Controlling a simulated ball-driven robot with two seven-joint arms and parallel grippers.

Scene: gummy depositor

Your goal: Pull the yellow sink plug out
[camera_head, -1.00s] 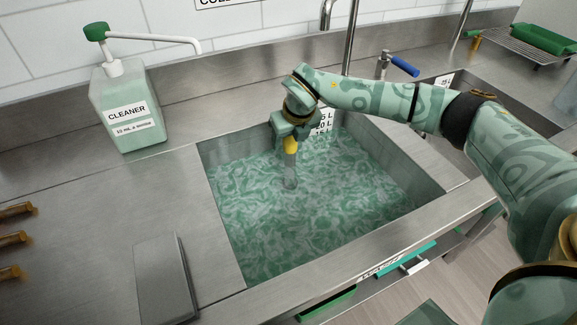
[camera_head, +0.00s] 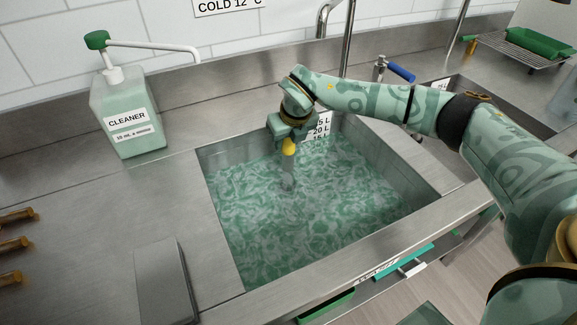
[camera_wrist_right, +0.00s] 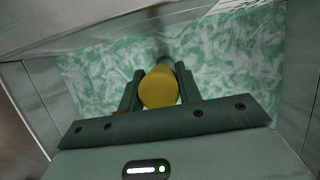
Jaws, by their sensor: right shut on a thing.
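The yellow sink plug (camera_head: 289,146) shows as a yellow knob on top of a grey tube (camera_head: 287,174) that stands upright in the sink (camera_head: 418,168). The tube's lower end is hidden under cloudy green water, so I cannot tell whether it is seated. My right gripper (camera_head: 289,136) points down from above and is shut on the yellow knob. In the right wrist view the round yellow top (camera_wrist_right: 158,87) sits between the two dark fingers. My left gripper is not in view.
A cleaner bottle (camera_head: 125,115) with a green-capped pump stands left of the sink. A blue-handled tap (camera_head: 400,72) is behind my right arm. The sink rim surrounds the water.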

